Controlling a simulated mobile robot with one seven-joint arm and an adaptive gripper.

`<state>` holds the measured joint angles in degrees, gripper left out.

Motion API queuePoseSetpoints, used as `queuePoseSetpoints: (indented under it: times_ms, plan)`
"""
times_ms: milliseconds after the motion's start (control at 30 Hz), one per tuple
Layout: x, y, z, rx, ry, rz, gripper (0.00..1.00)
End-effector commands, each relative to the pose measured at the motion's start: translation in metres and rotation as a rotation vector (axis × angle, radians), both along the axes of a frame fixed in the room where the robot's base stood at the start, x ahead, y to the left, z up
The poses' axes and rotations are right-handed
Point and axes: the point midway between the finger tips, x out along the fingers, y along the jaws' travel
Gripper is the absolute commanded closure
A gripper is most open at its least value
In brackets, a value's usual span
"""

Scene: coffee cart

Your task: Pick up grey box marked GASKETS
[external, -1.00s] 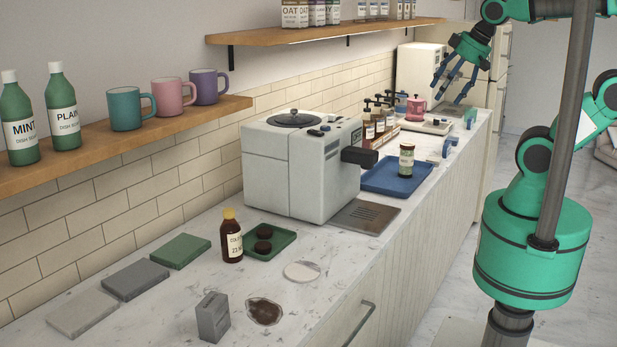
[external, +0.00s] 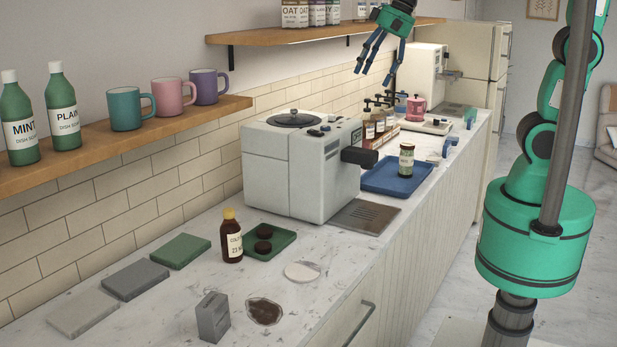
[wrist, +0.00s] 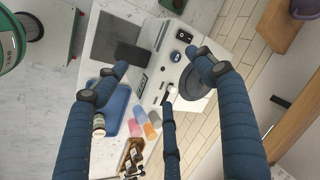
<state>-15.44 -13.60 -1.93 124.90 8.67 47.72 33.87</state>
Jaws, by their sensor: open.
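A small grey box (external: 213,317) stands upright at the near front of the marble counter, beside a dark brown spill. Its marking is too small to read in the external view, and I do not see the box in the wrist view. My gripper (external: 373,76) is high above the counter beyond the coffee machine, in front of the upper shelf, fingers pointing down. It is far from the grey box. In the wrist view my gripper (wrist: 160,76) has its fingers spread, with nothing between them but the coffee machine below.
The white coffee machine (external: 296,172) stands between my gripper and the grey box. A brown bottle (external: 232,240) and a green tray (external: 285,239) are behind the box; flat slabs (external: 135,280) lie to its left. A blue tray (external: 380,182) holds a jar (external: 406,160). Shelves overhang the counter.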

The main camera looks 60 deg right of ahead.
Motion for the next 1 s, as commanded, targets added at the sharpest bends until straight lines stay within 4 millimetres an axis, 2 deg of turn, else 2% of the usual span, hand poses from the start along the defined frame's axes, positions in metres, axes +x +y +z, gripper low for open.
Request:
queuePoseSetpoints:
  times_ms: [200,500,767,1000]
  plan:
    - [0.038,0.055,-0.001,0.066,0.063,-0.072,0.30]
    - [0.080,0.136,-0.014,0.148,0.157,-0.184,0.30]
    - [0.106,0.213,-0.035,0.205,0.243,-0.285,0.30]
    - [0.121,0.285,-0.065,0.244,0.327,-0.382,0.30]
